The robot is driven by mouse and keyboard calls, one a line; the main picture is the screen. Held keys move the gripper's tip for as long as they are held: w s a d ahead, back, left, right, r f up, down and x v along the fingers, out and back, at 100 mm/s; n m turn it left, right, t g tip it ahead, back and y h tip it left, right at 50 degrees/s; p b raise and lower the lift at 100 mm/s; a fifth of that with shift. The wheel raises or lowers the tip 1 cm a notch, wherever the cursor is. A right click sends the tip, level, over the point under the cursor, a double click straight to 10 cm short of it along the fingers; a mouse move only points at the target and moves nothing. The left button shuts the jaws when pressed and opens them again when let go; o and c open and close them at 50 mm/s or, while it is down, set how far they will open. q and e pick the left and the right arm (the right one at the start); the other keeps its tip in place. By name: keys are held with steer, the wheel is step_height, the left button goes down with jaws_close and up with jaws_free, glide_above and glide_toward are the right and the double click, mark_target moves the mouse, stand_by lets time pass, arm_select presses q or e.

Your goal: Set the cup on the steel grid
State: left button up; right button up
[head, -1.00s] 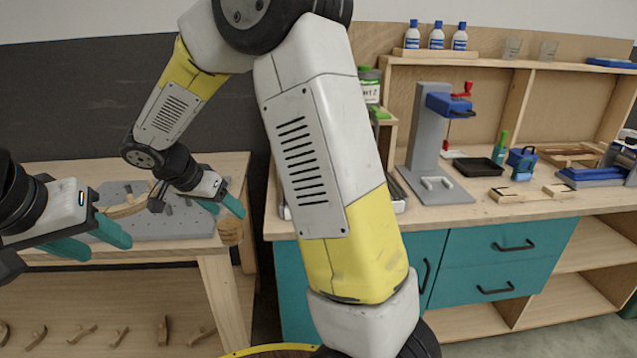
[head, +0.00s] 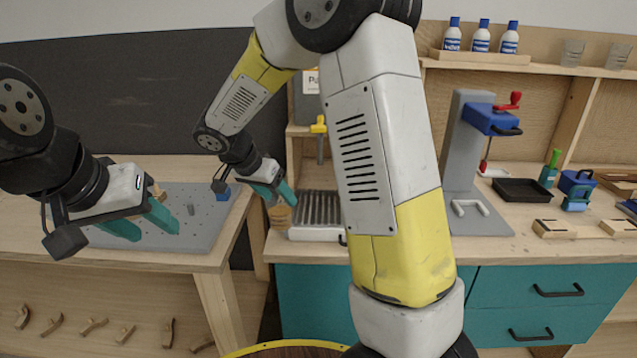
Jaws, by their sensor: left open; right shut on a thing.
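The small tan cup (head: 280,215) is at the fingertips of my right gripper (head: 280,198), which is shut on it; the teal fingers hide its upper part. It appears just left of the steel grid (head: 320,207), a dark ribbed surface in a pale frame at the left end of the right-hand bench. I cannot tell whether the cup touches anything below. My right forearm hides the right part of the grid. My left gripper (head: 148,226) is open, in front of the left bench, with nothing visible between its fingers.
A gap separates the benches. A grey stand with a blue head (head: 490,119), a black tray (head: 522,191) and wooden blocks occupy the right bench. Bottles (head: 481,37) stand on the shelf above.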

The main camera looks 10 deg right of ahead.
steer(key=w+d+f, duration=0.1)
steer(key=w+d, duration=0.7)
steer(key=d, duration=0.3)
steer(key=shift+w+d+f, duration=0.25)
steer(key=shift+d, duration=0.1)
steer(key=o, duration=1)
steer(key=shift+f, duration=0.15)
